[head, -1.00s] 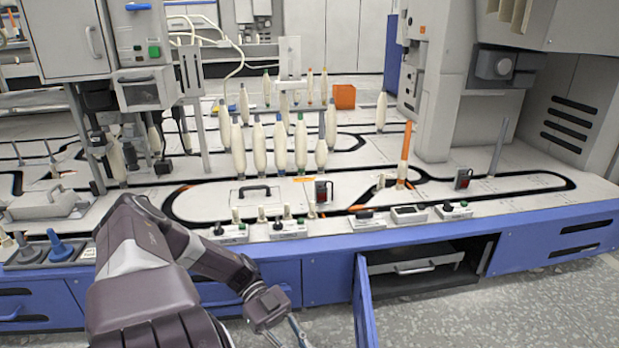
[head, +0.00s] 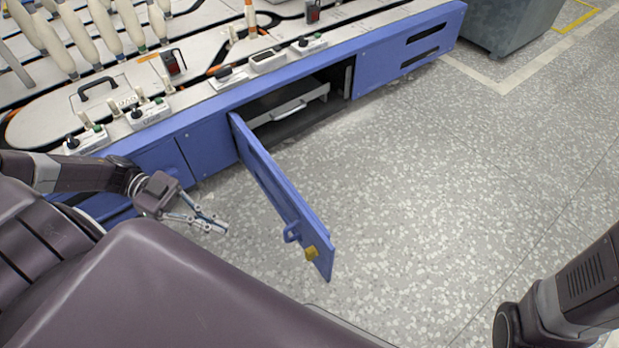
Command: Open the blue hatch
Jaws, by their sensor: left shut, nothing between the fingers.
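The blue hatch (head: 272,185) stands swung wide open, hinged at its left edge on the blue front of the machine and sticking out over the floor.
The machine top (head: 70,110) carries several bobbins at the upper left and small switch boxes along the front edge. A dark grey bin (head: 510,25) stands at the upper right. The speckled floor (head: 430,190) right of the hatch is clear.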

